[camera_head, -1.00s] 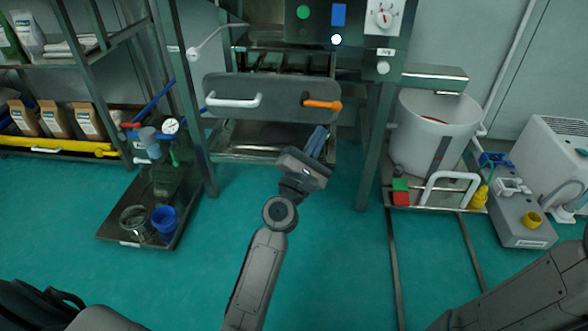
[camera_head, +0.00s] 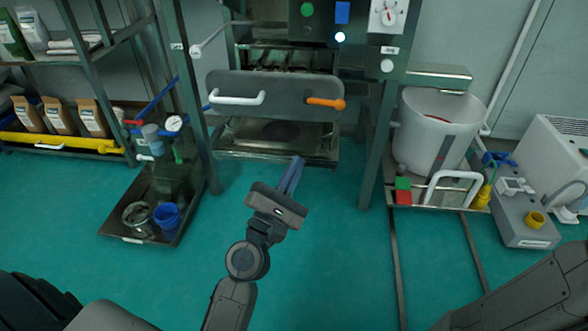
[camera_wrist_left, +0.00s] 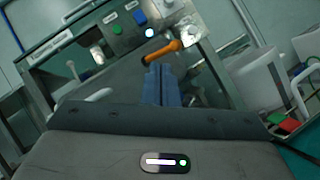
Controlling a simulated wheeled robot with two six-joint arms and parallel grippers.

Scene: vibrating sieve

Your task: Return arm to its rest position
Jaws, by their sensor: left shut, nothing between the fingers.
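My left gripper (camera_head: 295,165) is shut and empty. It is over the green floor in front of the sieve machine, apart from it. Its blue-grey fingers (camera_wrist_left: 160,84) are pressed together in the left wrist view. The machine's grey front panel (camera_head: 285,92) has a white handle (camera_head: 237,98) on the left and an orange handle (camera_head: 325,103) on the right. The orange handle also shows beyond the fingertips in the left wrist view (camera_wrist_left: 162,52). My right arm's link shows at the lower right; its gripper is out of view.
A low metal tray (camera_head: 118,228) with a jar and a blue cup (camera_head: 167,216) stands left. A white bucket (camera_head: 437,130) stands on a railed platform at right, near a grey pump unit (camera_head: 522,215). Shelves with bags are at far left. The middle floor is clear.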

